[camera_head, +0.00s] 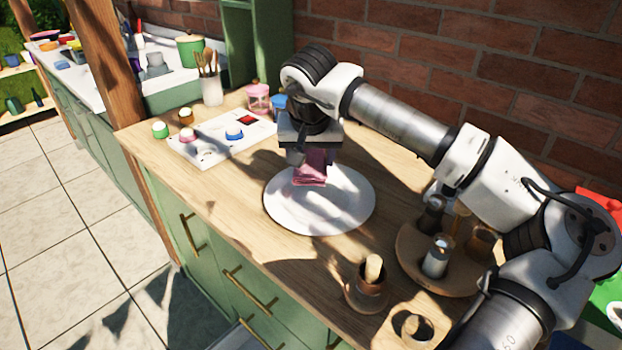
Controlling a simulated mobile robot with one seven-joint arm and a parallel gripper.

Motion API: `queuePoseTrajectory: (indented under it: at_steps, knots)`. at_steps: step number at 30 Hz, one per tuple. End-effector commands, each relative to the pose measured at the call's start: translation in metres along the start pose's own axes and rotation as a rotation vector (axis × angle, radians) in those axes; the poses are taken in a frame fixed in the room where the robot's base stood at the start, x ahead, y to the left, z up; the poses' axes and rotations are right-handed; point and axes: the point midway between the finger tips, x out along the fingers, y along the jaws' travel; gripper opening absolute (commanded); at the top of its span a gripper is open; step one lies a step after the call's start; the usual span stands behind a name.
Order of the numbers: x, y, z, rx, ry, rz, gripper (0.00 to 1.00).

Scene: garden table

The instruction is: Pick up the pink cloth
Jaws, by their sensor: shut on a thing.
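The pink cloth (309,174) is bunched and folded, over the back part of a round white plate (320,215) on the wooden counter. My gripper (312,156) points down above the plate and is shut on the cloth. The upper part of the cloth is between the fingers, and its lower edge hangs at or just above the plate; I cannot tell whether it touches. The fingertips are partly hidden by the cloth and shadow.
A white board (212,150) with small colored knobs lies to the left. A utensil holder (211,90) and a pink jar (258,98) stand behind. A round wooden tray (412,272) with containers and a brown mortar (366,292) are at the right. A brick wall (450,60) bounds the back.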

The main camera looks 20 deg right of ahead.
Motion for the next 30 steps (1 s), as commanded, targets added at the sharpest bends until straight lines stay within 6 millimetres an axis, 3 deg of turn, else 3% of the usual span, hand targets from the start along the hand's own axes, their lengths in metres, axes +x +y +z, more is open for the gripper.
queuePoseTrajectory:
  at_steps: [6, 15, 21, 30]
  knots:
    - [-0.051, 0.000, -0.022, 0.000, 0.004, 0.001, 0.34]
    - [-0.096, 0.000, -0.040, 0.000, 0.001, -0.001, 0.34]
    - [-0.107, 0.000, -0.044, 0.000, 0.000, 0.001, 0.34]
    - [-0.108, 0.000, -0.045, -0.001, 0.000, 0.000, 0.34]
